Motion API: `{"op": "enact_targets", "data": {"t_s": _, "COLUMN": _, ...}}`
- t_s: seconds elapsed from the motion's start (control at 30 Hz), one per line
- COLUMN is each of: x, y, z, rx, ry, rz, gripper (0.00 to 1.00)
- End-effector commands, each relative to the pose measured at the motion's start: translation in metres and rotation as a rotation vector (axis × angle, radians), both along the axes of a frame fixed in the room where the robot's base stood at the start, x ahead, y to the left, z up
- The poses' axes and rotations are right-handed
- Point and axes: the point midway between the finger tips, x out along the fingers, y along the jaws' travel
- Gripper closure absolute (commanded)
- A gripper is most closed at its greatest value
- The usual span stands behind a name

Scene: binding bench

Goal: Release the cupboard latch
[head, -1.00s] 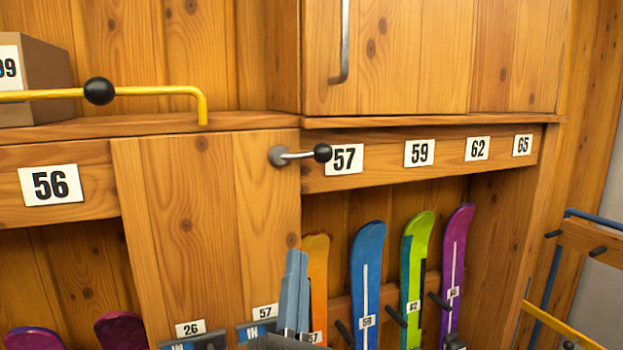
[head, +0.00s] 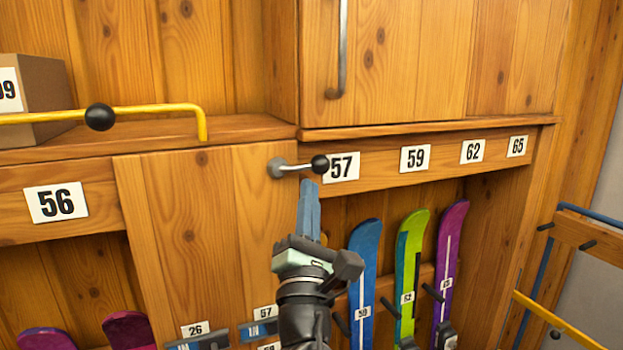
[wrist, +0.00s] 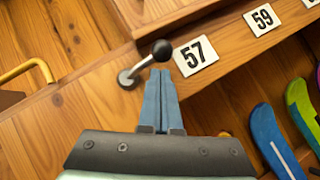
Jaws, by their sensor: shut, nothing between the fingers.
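The latch is a metal lever (head: 297,167) with a black ball knob (head: 320,164), on a round pivot at the upper right corner of the wooden cupboard door (head: 205,220). The lever points right, roughly level, across the edge to the rail with label 57. My gripper (head: 309,184) has its blue fingers shut and empty, pointing up just below the lever near the knob. In the wrist view the fingertips (wrist: 161,72) are just under the knob (wrist: 161,50), and the lever (wrist: 141,67) runs down-left from it. I cannot tell whether they touch.
A yellow bar (head: 155,111) with a black knob is at the upper left, by a brown box (head: 45,95). An upper cupboard with a metal handle (head: 341,50) is above. Several colored skis, including a blue one (head: 366,265), stand in the rack at the right.

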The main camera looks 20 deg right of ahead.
Motion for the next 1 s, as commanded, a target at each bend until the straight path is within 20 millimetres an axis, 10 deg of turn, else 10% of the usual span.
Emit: {"op": "enact_targets", "data": {"t_s": 1.0, "x": 0.0006, "y": -0.0045, "z": 0.0079, "rx": -0.079, "ry": -0.003, "rz": -0.001, "gripper": 1.0}}
